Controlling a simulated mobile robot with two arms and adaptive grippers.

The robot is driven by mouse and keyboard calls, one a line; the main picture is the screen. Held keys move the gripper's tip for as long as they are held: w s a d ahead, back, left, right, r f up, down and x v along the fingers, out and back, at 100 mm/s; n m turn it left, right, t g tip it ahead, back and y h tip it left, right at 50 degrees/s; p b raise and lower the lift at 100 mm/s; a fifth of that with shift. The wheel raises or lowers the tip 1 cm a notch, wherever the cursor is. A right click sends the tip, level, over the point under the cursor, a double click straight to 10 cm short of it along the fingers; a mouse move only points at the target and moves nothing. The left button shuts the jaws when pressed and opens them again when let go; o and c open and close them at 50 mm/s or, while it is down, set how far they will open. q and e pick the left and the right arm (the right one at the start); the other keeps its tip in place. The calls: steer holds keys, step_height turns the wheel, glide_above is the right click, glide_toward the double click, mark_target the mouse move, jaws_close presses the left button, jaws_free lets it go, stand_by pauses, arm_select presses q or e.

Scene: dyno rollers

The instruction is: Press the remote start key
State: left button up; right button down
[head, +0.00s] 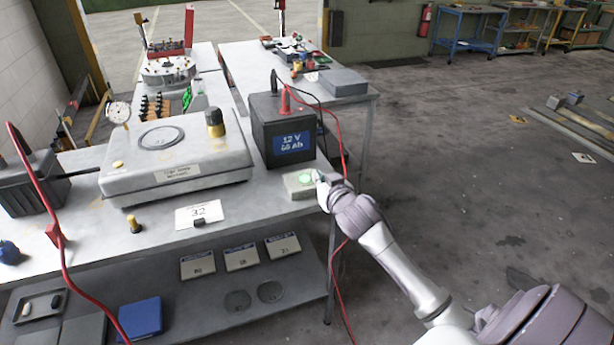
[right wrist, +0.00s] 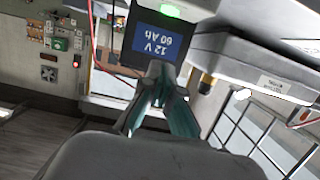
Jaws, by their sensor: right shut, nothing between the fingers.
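A small pale box with a round green-lit button (head: 305,180), apparently the remote start key, sits near the right edge of the table in the head view. The green light (right wrist: 169,10) also shows at the top of the right wrist view. My right gripper (head: 319,178) is at the right side of this box, its tip close to the button. In the right wrist view its fingers (right wrist: 160,72) are together with nothing between them. I cannot tell whether they touch the button. My left gripper is not in view.
A black battery (head: 284,130) marked 12 V 60 Ah stands just behind the box, with red and black cables. A grey scale-like case (head: 176,180) is to the left, with a card (head: 199,214) in front. Open floor (head: 480,180) lies to the right.

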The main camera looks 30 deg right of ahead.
steer(key=p, duration=0.1)
glide_above(307, 183)
step_height(307, 183, down, 2)
steer(key=shift+w+f, duration=0.1)
steer(key=shift+f, duration=0.1)
steer(key=f, duration=0.2)
steer(key=shift+s+f, duration=0.2)
steer(key=shift+f, duration=0.8)
